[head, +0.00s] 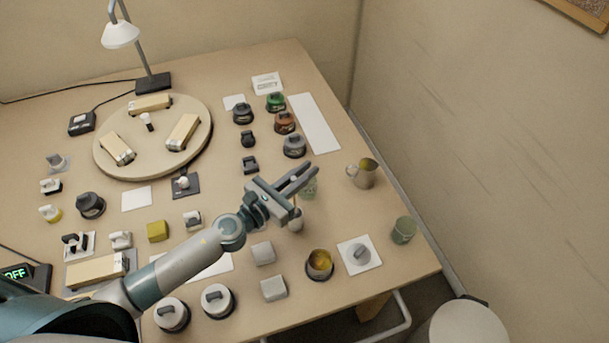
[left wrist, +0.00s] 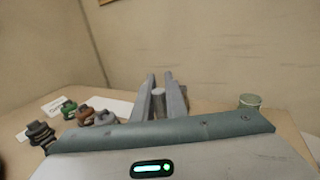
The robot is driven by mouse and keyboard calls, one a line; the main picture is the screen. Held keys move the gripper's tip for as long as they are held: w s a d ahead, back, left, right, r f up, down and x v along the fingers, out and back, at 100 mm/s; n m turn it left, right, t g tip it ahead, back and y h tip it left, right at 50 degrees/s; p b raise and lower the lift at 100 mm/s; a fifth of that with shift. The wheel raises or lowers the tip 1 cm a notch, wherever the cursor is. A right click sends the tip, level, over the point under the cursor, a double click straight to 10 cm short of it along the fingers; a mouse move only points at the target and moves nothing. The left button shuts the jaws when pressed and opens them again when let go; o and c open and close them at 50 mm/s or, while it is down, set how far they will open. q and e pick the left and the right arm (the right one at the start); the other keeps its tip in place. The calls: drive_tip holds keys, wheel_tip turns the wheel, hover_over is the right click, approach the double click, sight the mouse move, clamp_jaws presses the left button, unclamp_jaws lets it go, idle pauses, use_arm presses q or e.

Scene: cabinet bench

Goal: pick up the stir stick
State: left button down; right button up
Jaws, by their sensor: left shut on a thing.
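My left gripper (head: 293,182) is over the right part of the bench, its fingers pointing to the upper right. It is shut on the stir stick (head: 295,202), a thin pale stick that hangs below the fingers. In the left wrist view a grey round piece (left wrist: 159,103) shows between the two fingers (left wrist: 161,88). A small pale pot (head: 295,222) is right below the stick; whether the stick's lower end is inside it or above it I cannot tell. My right gripper is not in view.
A beige jug (head: 361,174) and a green cup (head: 403,230) stand to the right. A round turntable (head: 153,165) is at the left.

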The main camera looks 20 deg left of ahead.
use_arm(q)
drive_tip(key=shift+r+p, duration=0.6)
drive_tip(key=shift+r, duration=1.05)
